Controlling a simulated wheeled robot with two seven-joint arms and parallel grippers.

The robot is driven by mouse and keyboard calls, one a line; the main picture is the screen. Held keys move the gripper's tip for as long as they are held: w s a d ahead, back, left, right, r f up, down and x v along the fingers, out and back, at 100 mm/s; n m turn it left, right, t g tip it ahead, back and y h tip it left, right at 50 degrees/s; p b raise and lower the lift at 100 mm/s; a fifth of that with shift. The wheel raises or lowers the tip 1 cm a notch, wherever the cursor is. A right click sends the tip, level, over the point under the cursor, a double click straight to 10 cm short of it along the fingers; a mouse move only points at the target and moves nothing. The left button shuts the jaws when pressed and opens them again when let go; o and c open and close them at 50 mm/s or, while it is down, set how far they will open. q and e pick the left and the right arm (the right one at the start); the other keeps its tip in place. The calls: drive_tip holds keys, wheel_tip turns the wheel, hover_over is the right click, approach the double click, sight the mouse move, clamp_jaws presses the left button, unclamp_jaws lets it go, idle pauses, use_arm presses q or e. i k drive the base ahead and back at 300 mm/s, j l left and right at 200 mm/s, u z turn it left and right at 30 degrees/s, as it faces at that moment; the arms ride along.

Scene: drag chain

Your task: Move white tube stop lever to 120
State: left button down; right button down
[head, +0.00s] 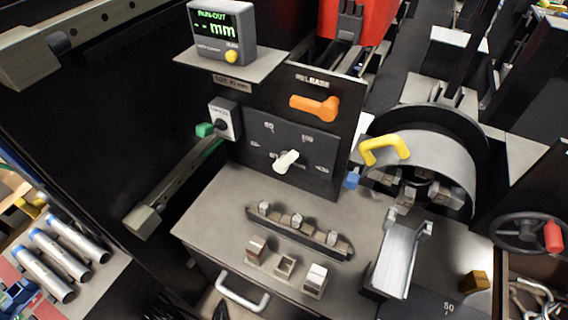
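The white tube stop lever (286,161) is a short white knob on a dark upright panel (318,184) in the middle of the head view. Its handle points up and to the right. Small pale marks surround it on the panel; one at the upper left seems to read 60, and the others are too small to read surely. Nothing touches the lever. Neither of my grippers shows in the head view.
An orange release lever (314,104) sits above the white lever. A display box (222,31) stands on a shelf above left. A grey switch box (225,119) is left. A bench top (225,205) with small blocks lies below. A yellow handle (385,149) is right.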

sight(282, 165)
drive_tip(key=i+j+z, duration=0.1)
drive_tip(key=j, duration=0.3)
drive_tip(key=i+j+z, duration=0.15)
drive_tip(key=j, duration=0.25)
drive_tip(key=j+z, duration=0.1)
drive_tip(key=j, duration=0.3)
drive_tip(key=i, duration=0.05)
